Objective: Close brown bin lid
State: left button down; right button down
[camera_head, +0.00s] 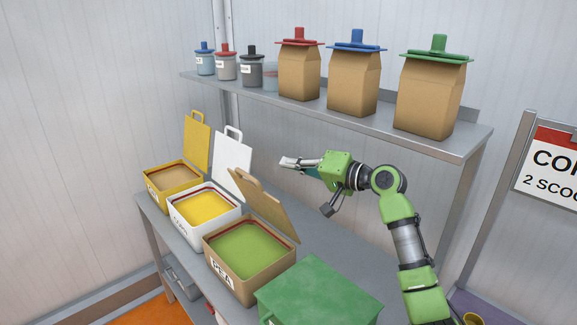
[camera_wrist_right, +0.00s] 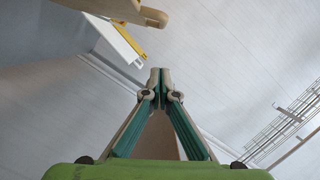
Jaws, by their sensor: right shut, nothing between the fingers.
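The brown bin (camera_head: 250,262) stands on the metal table with green contents and a label on its front. Its brown lid (camera_head: 262,207) is up, tilted back behind the bin. My right gripper (camera_head: 284,163) is shut and empty. In the head view it appears above and behind the top of the brown lid, apart from it. In the right wrist view the closed fingertips (camera_wrist_right: 160,72) meet in the middle. A brown edge, probably the lid's handle (camera_wrist_right: 120,10), crosses the top left of that view. My left gripper is not in view.
A white bin (camera_head: 203,217) and a yellow bin (camera_head: 172,186) stand to the left, lids up. A closed green bin (camera_head: 320,290) is at the right. A shelf (camera_head: 340,117) with paper bags and jars runs above the table's back.

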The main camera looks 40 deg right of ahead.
jog(key=w+a+p, duration=0.1)
jog(key=w, duration=0.1)
jog(key=w+a+f+p, duration=0.1)
jog(key=w+a, duration=0.1)
jog(key=w+a+f+p, duration=0.1)
jog(key=w, duration=0.1)
jog(key=shift+w+a+f+p, duration=0.15)
jog(key=shift+w+a+p, duration=0.15)
jog(key=shift+a, duration=0.1)
jog(key=shift+s+a+f, duration=0.2)
jog(key=shift+a+f, duration=0.1)
jog(key=shift+a, duration=0.1)
jog(key=shift+a+f, duration=0.1)
jog(key=shift+f, duration=0.05)
jog(key=shift+w, duration=0.1)
